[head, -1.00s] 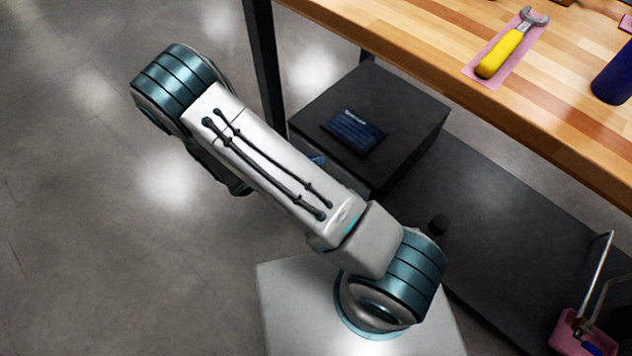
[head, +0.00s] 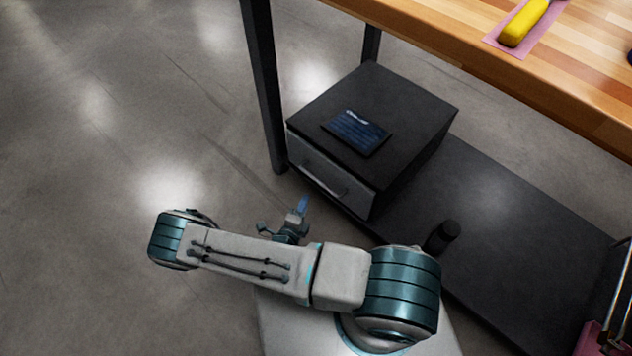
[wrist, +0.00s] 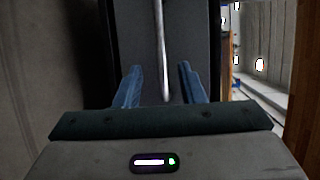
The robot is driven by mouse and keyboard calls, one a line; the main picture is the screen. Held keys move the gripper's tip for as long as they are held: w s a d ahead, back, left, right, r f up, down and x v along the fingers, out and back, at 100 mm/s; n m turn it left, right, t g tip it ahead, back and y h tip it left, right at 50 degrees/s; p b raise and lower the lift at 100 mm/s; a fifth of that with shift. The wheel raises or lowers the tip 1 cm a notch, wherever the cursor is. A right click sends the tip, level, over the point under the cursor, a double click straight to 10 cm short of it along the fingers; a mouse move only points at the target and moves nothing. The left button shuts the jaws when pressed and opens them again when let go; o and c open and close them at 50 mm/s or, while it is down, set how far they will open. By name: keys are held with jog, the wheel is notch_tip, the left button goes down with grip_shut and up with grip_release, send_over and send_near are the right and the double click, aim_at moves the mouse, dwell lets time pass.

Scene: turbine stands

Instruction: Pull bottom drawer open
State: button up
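A dark drawer cabinet (head: 415,110) stands under the workbench. Its grey drawer front (head: 355,192) faces the lower left and looks closed. A thin bar handle (head: 325,182) runs along that front. Only one drawer front is clear to see, so I cannot tell whether it is the bottom one. My gripper (head: 302,206) is a little in front of the drawer face, to the lower left of the handle. In the wrist view, my gripper (wrist: 160,84) is open with blue fingers apart. A light bar handle (wrist: 163,45) lies between the finger lines, not gripped.
A dark tablet-like panel (head: 357,133) lies on the cabinet top. A black cylinder (head: 443,236) stands on the dark lower shelf (head: 520,215). A bench leg (head: 262,90) rises just left of the cabinet. Floor left of the cabinet is clear.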

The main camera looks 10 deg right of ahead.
aim_at(316, 179)
jog(key=b+x, duration=0.3)
jog(key=x, duration=0.9)
jog(key=shift+w+d, duration=0.1)
grip_shut()
